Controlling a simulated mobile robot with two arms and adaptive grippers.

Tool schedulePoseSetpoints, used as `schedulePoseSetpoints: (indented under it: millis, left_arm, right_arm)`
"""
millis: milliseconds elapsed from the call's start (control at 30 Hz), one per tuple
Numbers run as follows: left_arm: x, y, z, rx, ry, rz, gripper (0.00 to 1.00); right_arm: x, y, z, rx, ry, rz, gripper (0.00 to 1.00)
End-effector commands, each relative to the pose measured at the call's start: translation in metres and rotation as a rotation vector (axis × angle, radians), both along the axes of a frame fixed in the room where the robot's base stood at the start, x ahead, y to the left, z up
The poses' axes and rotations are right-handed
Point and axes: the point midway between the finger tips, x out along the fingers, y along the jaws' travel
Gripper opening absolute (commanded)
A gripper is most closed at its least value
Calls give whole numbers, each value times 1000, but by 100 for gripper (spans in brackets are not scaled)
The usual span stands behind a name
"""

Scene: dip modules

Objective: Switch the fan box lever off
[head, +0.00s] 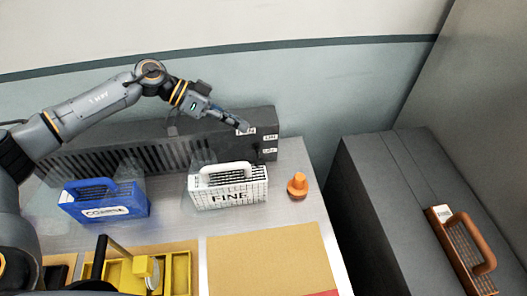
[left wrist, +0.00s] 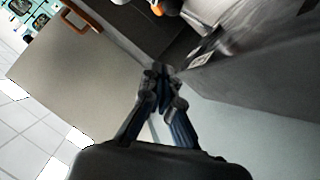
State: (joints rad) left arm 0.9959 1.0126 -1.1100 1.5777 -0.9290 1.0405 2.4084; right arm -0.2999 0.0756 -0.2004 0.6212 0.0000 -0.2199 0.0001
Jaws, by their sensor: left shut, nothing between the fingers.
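The fan box (head: 110,157) is a long dark grey box with a slotted front, standing at the back of the table against the wall. Small white labels (head: 270,137) are on the right end of its front. My left gripper (head: 246,128) is shut and empty, at the upper right part of the box, close to the labels. In the left wrist view the shut fingertips (left wrist: 160,71) meet near a dark face with a pale label (left wrist: 202,59). I cannot make out the lever clearly, nor whether the fingers touch it. My right gripper is not in view.
A blue case (head: 103,209) and a white case marked FINE (head: 228,199) stand before the box. An orange knobbed piece (head: 298,187) is to their right. A yellow tray (head: 181,273) and a tan board (head: 265,262) lie in front. A dark cabinet (head: 385,220) stands right.

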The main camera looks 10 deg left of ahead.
Motion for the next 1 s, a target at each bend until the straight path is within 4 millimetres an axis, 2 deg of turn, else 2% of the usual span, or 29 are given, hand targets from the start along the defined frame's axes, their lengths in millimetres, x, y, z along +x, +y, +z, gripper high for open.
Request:
schedulePoseSetpoints:
  millis: [67, 267, 667, 700, 767, 1000]
  left_arm:
    - [0, -1, -4, 0, -3, -2, 0]
    - [1, -19, -11, -1, -2, -7, 0]
    - [8, -90, -55, -1, -3, -9, 0]
    - [3, -79, -60, 3, 1, -2, 0]
    - [-2, -72, -64, 3, 1, -2, 0]
    - [-12, -59, -75, 2, -4, -4, 0]
  right_arm:
    - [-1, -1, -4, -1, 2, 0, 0]
    - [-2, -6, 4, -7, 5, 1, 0]
    - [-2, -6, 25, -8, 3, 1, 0]
    - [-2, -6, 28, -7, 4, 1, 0]
    - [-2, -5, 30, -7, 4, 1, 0]
    - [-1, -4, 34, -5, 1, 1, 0]
